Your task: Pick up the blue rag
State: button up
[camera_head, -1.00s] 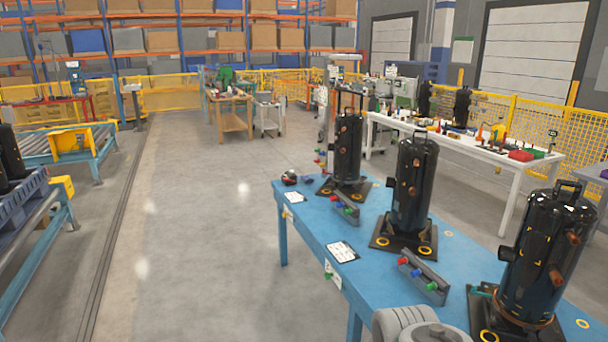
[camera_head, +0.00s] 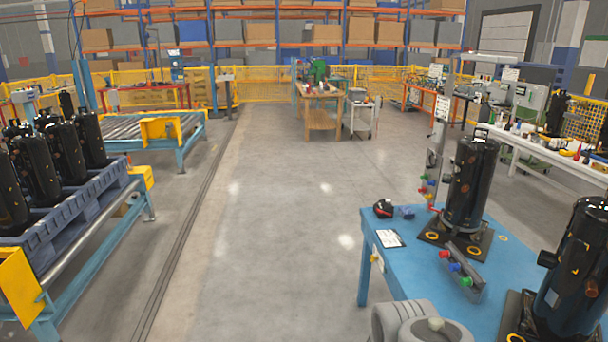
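A small crumpled blue thing (camera_head: 407,212) lies near the far left corner of the blue table (camera_head: 395,262). It may be the blue rag, but it is too small to be sure. It is beside a dark rounded object with a red mark (camera_head: 383,208) and behind a white printed sheet (camera_head: 389,238). My gripper is not in view. Only grey rounded parts of my arm show at the bottom, in front of the table's near edge.
Black compressors (camera_head: 470,182) stand on the blue table, with a block of coloured knobs (camera_head: 463,270) between them. A blue pallet (camera_head: 75,215) of compressors rests on a conveyor at left. The grey floor (camera_head: 265,240) in the middle is clear.

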aim_at(405, 212)
jog(key=u, duration=0.05)
jog(key=i, duration=2.45)
jog(key=z, duration=0.5)
jog(key=i, duration=0.95)
jog(key=z, duration=0.15)
